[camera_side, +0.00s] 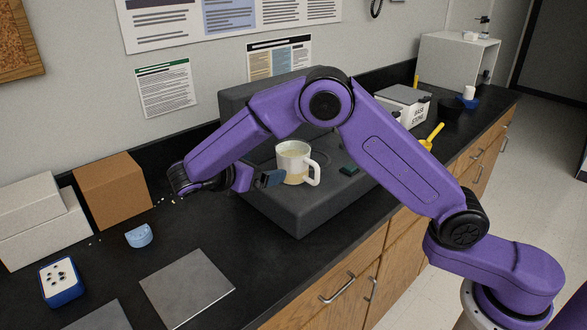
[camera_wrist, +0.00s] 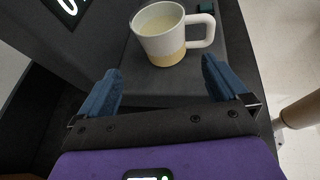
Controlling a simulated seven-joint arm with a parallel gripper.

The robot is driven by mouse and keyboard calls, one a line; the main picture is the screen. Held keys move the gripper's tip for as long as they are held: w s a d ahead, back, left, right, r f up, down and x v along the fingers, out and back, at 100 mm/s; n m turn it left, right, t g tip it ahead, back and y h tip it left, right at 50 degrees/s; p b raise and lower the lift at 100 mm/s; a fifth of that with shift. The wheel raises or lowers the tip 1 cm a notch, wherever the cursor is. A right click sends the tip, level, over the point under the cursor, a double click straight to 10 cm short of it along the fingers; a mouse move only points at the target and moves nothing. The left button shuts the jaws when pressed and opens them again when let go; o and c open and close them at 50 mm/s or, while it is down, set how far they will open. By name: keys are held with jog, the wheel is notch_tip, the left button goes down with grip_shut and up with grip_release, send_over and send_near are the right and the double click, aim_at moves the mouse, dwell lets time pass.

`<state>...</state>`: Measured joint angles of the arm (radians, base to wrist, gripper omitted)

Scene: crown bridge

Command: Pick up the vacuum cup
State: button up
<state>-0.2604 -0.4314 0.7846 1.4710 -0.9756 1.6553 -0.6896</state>
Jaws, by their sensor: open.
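The cup (camera_side: 292,158) is a white mug with a beige lower part and a handle. It stands upright on the dark grey platform of a block-shaped unit (camera_side: 300,215). In the wrist view the mug (camera_wrist: 160,40) lies just ahead, its handle pointing right, with pale contents inside. My gripper (camera_side: 271,179) is at the mug's left side in the side view. Its blue fingers (camera_wrist: 160,68) are apart and empty, with the mug beyond and between the tips. I cannot tell whether a finger touches the mug.
A small dark green block (camera_side: 349,170) lies on the platform right of the mug. A brown box (camera_side: 113,190), white boxes (camera_side: 40,220), a light blue piece (camera_side: 139,235) and a blue tray (camera_side: 62,282) stand on the counter at left. A white box (camera_side: 403,104) stands behind at right.

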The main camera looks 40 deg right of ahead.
aim_at(288, 152)
jog(key=x, duration=1.3)
jog(key=shift+s+d+f, duration=0.15)
jog(key=shift+d, duration=0.15)
jog(key=c, duration=1.2)
jog(key=shift+r, duration=0.4)
notch_tip(288, 152, up, 3)
jog(key=shift+f, duration=0.25)
jog(key=s+r, duration=0.4)
jog(key=r, duration=0.1)
jog(key=shift+s+r, duration=0.3)
jog(key=shift+s, duration=0.05)
jog(key=s+r, duration=0.1)
jog(key=s, duration=0.2)
jog(key=s+r, duration=0.1)
jog(key=s, duration=0.2)
jog(key=s+r, duration=0.2)
jog(key=s, duration=0.1)
jog(key=shift+s+d+r, duration=0.1)
jog(key=shift+s+d, duration=0.05)
jog(key=shift+d, duration=0.05)
